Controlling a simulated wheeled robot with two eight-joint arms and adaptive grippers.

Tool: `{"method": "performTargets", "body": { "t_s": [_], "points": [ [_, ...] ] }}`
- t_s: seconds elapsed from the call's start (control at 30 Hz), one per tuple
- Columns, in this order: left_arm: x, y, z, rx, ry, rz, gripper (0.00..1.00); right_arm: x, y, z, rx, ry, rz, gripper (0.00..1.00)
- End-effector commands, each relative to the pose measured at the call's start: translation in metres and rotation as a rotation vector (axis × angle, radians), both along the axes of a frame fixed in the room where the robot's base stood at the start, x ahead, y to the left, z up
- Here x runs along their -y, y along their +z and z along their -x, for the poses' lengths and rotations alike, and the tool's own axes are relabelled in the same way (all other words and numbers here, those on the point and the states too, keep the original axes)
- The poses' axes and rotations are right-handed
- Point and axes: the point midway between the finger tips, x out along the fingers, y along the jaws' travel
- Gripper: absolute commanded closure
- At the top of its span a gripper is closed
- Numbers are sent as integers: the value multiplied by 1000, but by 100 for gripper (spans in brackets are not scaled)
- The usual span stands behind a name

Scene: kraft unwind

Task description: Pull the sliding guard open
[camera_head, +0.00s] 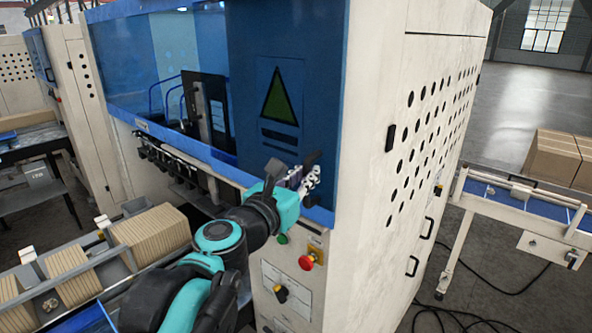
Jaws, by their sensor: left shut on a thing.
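The sliding guard (243,75) is a dark blue panel with a green triangle sign on the front of a cream machine. Lighter see-through blue panes lie to its left. My left arm reaches up from the bottom. My left gripper (306,176) is at the guard's lower right part, close to the machine's front right corner. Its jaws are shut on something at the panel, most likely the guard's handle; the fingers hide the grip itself. My right gripper is not in view.
Below the guard are a red stop button (306,262) and a black knob (281,293). A conveyor with stacked brown cardboard pieces (150,233) runs at the lower left. Another blue conveyor (512,193) with boxes (550,157) stands at the right. Black cables lie on the floor.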

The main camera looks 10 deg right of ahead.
Motion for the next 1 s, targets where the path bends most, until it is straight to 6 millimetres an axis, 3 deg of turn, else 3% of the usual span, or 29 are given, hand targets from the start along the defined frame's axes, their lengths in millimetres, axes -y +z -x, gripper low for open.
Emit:
{"method": "performTargets", "body": {
  "t_s": [0.33,0.37,0.43,0.77,1.0],
  "points": [
    [1,1,1,-1,-1,1,100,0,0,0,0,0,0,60],
    [1,1,1,-1,-1,1,84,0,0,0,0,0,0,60],
    [1,1,1,-1,-1,1,66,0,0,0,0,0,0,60],
    [-1,0,2,-1,0,1,66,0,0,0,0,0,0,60],
    [-24,0,27,-1,2,1,66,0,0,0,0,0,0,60]
  ]
}}
